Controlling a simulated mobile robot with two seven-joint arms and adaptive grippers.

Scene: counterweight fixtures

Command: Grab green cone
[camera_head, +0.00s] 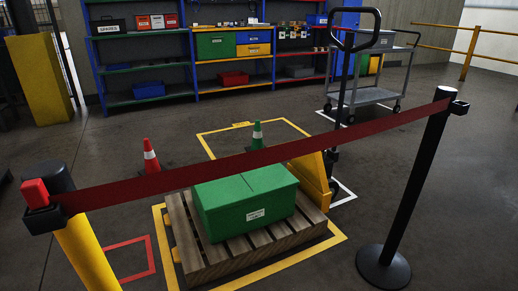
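The green cone (257,135) stands upright on the floor behind the barrier belt, inside a yellow-taped square. It has a white band, and its lower part is hidden behind the red belt. Neither of my grippers shows in the head view.
A dark red belt (150,184) runs across the scene from a yellow bollard (85,250) to a black post (414,190). Behind it are a green box (230,212) on a wooden pallet (205,262), a red cone (150,156), a yellow pallet jack (312,176), a grey cart (372,93) and shelves (200,92).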

